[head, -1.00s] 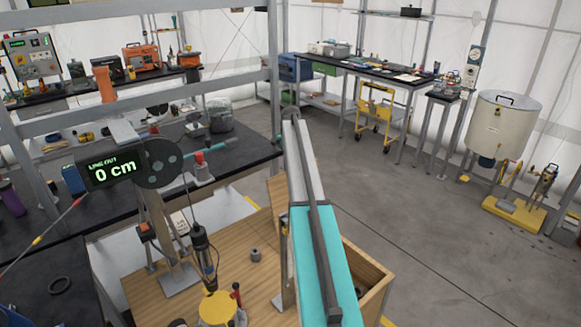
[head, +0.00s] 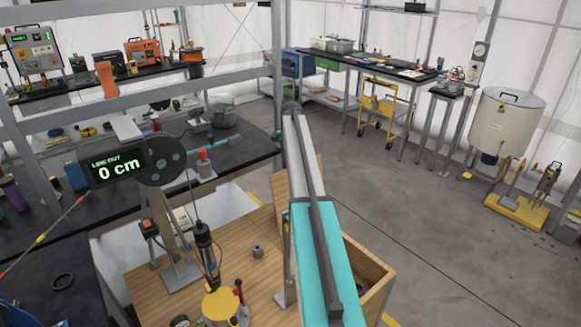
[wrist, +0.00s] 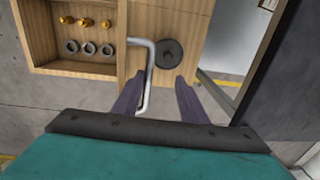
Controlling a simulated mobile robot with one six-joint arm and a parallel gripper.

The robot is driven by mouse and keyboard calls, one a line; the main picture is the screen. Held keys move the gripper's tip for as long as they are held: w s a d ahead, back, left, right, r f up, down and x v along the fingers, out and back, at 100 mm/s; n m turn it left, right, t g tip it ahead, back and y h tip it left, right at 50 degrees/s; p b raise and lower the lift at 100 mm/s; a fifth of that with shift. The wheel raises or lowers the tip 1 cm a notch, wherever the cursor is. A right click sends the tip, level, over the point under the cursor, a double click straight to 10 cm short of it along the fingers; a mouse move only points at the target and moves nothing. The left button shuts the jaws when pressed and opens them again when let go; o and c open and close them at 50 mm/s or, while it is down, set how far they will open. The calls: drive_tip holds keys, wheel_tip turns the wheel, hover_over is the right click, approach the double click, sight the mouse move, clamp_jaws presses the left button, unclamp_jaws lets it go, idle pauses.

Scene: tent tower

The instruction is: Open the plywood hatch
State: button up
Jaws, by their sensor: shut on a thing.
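A plywood panel, seemingly the hatch (head: 281,194), stands tilted up at the far end of the wooden bench top, mostly hidden behind my arm in the head view. In the wrist view a plywood surface (wrist: 193,27) bears a round black disc (wrist: 168,53). A bent grey metal rod, like a handle (wrist: 151,62), runs down between the fingers of my gripper (wrist: 160,77), close to the left finger. My gripper is shut on this rod. Its fingertips are hidden in the head view.
An open wooden box (head: 372,262) is at the right of the bench top; its tray holds brass fittings and grey rings (wrist: 88,46). A winch display (head: 118,167) reads 0 cm at the left. A black instrument (head: 205,250) hangs over a yellow lid (head: 220,303).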

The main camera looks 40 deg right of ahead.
drive_tip(key=shift+w+a+f, duration=0.3)
drive_tip(key=shift+f, duration=0.2)
wheel_tip(320, 180, up, 15)
drive_tip(key=s+p, duration=0.1)
drive_tip(key=p, duration=0.3)
drive_tip(key=shift+s+d+p, duration=0.2)
drive_tip(key=shift+d+p, duration=0.05)
drive_tip(key=shift+p, duration=0.15)
drive_tip(key=shift+s+f, duration=0.1)
drive_tip(key=shift+f, duration=0.05)
